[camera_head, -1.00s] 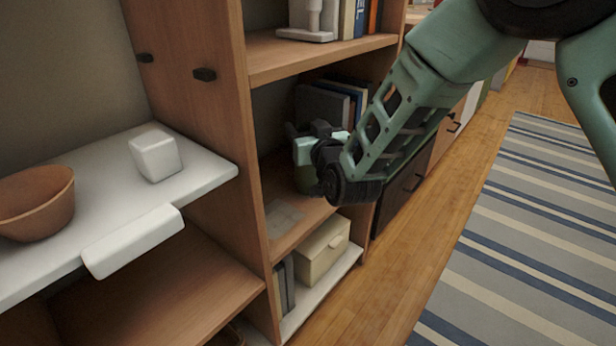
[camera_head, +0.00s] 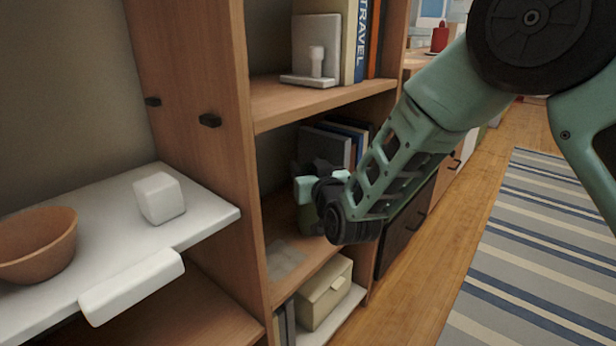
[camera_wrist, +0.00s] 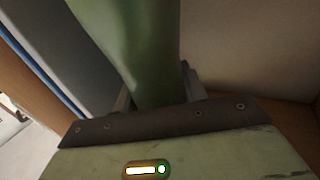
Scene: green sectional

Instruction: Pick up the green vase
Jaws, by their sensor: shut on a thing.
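The green vase (camera_wrist: 140,45) fills the upper middle of the wrist view, rising from between my gripper's fingers. My gripper (camera_wrist: 158,98) is shut on it. In the head view my gripper (camera_head: 312,180) reaches into the middle compartment of the wooden bookcase. I cannot tell whether the vase's base touches the shelf.
Books (camera_head: 328,146) stand behind the gripper in the same compartment. A beige box (camera_head: 324,294) sits on the shelf below. A shelf with a bookend (camera_head: 316,50) and books is above. A white counter at left holds a bowl (camera_head: 38,246) and a white cube (camera_head: 160,198).

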